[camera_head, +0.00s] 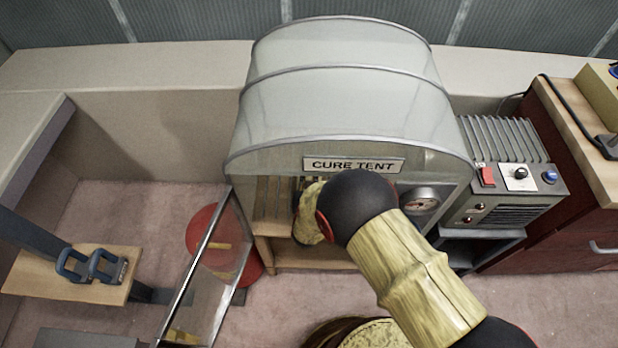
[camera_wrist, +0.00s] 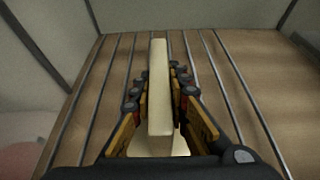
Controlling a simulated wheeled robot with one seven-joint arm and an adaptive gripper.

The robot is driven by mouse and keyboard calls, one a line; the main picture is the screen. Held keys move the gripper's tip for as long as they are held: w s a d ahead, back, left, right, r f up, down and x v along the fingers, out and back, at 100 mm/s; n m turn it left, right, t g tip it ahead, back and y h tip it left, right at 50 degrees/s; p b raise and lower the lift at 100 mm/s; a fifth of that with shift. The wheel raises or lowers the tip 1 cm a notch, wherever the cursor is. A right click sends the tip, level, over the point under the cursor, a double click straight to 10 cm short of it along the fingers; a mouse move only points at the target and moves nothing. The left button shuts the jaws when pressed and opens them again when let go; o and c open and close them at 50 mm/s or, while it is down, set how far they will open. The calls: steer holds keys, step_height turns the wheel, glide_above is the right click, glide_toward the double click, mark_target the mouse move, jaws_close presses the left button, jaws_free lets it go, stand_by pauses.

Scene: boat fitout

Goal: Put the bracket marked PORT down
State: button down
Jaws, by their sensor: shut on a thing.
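A pale cream bracket (camera_wrist: 158,85) stands upright between the fingers of my gripper (camera_wrist: 160,98) in the wrist view. My gripper is shut on it. I cannot read any PORT mark on it. Below it is a wooden shelf (camera_wrist: 95,115) with several thin metal rods running away from me. I cannot tell whether the bracket touches the rods. In the head view my arm reaches into the front opening of the cure tent (camera_head: 340,100), over the slatted shelf (camera_head: 272,205). My gripper and the bracket are hidden there behind my arm and the tent.
A clear metal-framed door (camera_head: 205,275) stands open left of the tent mouth, near a red round object (camera_head: 212,235). A finned heater box (camera_head: 515,170) stands right of the tent. A wooden board (camera_head: 60,285) with blue-grey clamps is at left. A gauge (camera_head: 420,202) is on the tent front.

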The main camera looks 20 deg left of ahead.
steer(key=c, duration=1.7)
jaws_free()
steer(key=shift+c, duration=0.2)
steer(key=shift+r, duration=0.1)
steer(key=p+v, duration=0.4)
steer(key=v, duration=0.8)
